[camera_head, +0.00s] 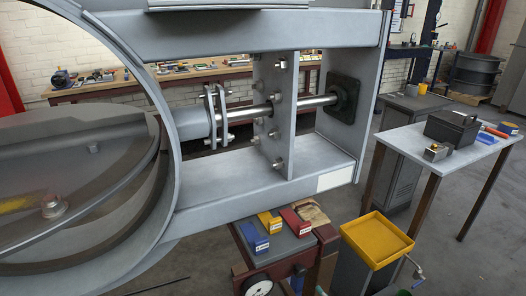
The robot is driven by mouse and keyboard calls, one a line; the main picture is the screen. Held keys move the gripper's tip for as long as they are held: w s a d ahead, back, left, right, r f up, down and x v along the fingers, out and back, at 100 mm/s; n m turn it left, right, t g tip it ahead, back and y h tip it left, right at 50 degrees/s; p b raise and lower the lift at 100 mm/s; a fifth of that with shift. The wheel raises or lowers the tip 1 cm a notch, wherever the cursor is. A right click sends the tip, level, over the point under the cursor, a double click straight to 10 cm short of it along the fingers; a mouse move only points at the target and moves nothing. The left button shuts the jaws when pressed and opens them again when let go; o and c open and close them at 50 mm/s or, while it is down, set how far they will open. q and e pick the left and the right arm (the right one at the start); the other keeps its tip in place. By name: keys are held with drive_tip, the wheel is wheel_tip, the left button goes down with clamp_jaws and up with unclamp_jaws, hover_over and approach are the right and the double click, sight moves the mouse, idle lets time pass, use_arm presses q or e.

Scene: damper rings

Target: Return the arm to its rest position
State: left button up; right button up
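Neither of my grippers nor my arms can be made out in the head view. A large grey damper ring (165,85) fills the left side, with a round disc (75,170) inside it. A steel shaft (310,103) runs from the ring's hub through an upright bracket plate (275,115) to a black flanged bearing (343,98) on the right. Two clamp plates (215,115) with bolts sit around the shaft beside the ring.
A low cart (285,245) below the frame holds blue, yellow and red boxes. A yellow tray (376,240) stands right of it. A grey table (435,140) at right carries a black box (452,127). A wooden workbench (110,88) stands behind. Floor shows between cart and table.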

drive_tip(key=s+d+f+m+g+h+p, duration=0.2)
drive_tip(key=s+f+g, duration=0.2)
drive_tip(key=s+f, duration=0.55)
drive_tip(key=s+d+f+m+g+h+p, duration=0.2)
drive_tip(key=s+f+m+g+h, duration=0.15)
drive_tip(key=s+f, duration=0.6)
use_arm(q)
drive_tip(key=s+r+g+p, duration=0.2)
drive_tip(key=s+r, duration=0.3)
drive_tip(key=s, duration=0.3)
drive_tip(key=shift+a+r, duration=0.2)
use_arm(e)
drive_tip(key=s+f+m+g, duration=0.1)
drive_tip(key=s+f+g, duration=0.3)
drive_tip(key=s, duration=0.6)
drive_tip(key=s+f+g, duration=0.4)
drive_tip(key=s+f, duration=0.2)
drive_tip(key=s, duration=0.5)
drive_tip(key=shift+s+a+m, duration=0.2)
drive_tip(key=shift+a+m, duration=0.15)
drive_tip(key=shift+a, duration=0.05)
